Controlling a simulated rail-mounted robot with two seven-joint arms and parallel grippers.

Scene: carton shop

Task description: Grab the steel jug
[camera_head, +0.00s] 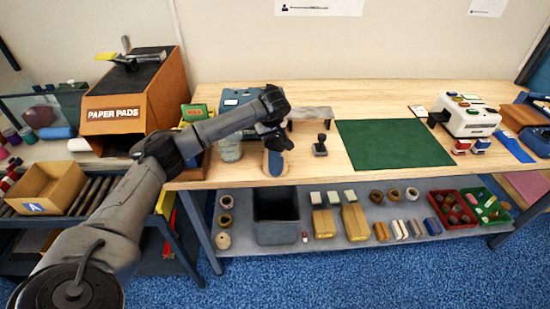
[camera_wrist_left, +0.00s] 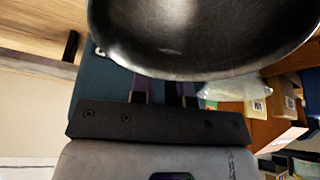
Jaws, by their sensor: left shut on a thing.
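The steel jug (camera_wrist_left: 205,35) fills the top of the left wrist view as a large, shiny, rounded metal body, cut off by the frame. In the head view, a rounded shape with tan and blue on it, which looks like the jug (camera_head: 275,166), shows just below my left gripper (camera_head: 274,142) at the front edge of the workbench. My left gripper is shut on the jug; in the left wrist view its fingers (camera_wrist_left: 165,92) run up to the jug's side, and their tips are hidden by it. My right gripper is not in view.
A glass jar (camera_head: 229,148) stands just left of the gripper. A blue box (camera_head: 238,99) and a grey raised stand (camera_head: 311,113) are behind it. A black hand stamp (camera_head: 320,146) stands to the right. A green mat (camera_head: 393,145) leaves flat free room. The orange paper pads box (camera_head: 120,115) is at left.

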